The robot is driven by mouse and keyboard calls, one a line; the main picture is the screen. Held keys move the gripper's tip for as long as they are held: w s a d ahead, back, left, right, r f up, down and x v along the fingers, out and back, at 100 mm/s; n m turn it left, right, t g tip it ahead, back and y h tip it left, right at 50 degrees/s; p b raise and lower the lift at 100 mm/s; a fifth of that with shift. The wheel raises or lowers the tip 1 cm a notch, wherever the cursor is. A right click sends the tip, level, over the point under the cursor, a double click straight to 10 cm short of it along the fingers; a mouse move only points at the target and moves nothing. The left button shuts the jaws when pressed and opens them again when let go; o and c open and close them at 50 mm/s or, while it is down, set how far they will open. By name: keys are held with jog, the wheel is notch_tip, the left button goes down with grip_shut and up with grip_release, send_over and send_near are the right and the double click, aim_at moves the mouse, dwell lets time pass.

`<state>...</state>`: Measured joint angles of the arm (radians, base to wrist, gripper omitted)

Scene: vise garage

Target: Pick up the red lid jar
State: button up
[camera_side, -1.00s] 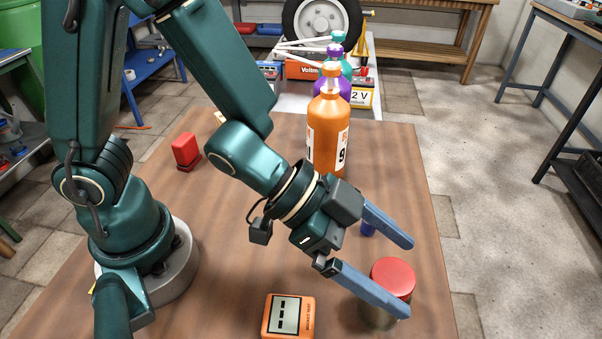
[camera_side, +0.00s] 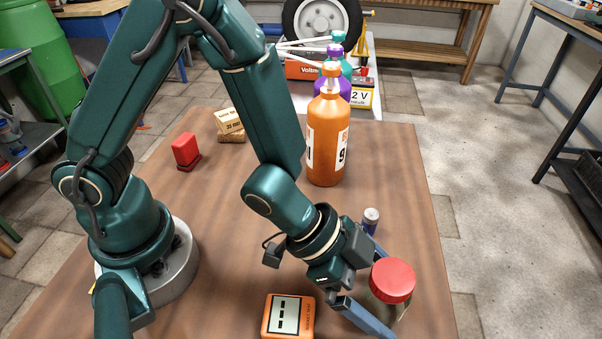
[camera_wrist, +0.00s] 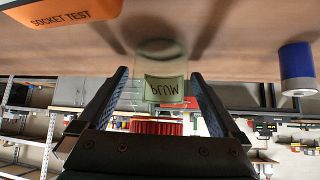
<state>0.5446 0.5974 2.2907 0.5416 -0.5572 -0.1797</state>
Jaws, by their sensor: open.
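The red lid jar (camera_side: 392,282) stands near the right front edge of the table, its red lid on top and its glass body partly hidden by the near finger. In the wrist view the jar (camera_wrist: 163,72) appears upside down between the fingers, with a label reading "PLUM" and the red lid lower in the picture. My gripper (camera_side: 378,285) is open, low over the table, with one finger on each side of the jar. I cannot tell whether either finger touches it.
A small blue cylinder (camera_side: 370,220) stands just behind the gripper. An orange socket tester (camera_side: 289,315) lies to its left. A tall orange bottle (camera_side: 327,140) stands further back.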

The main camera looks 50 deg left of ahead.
jog(key=c, duration=1.5)
jog(key=shift+o, duration=0.2)
jog(key=shift+r, duration=0.15)
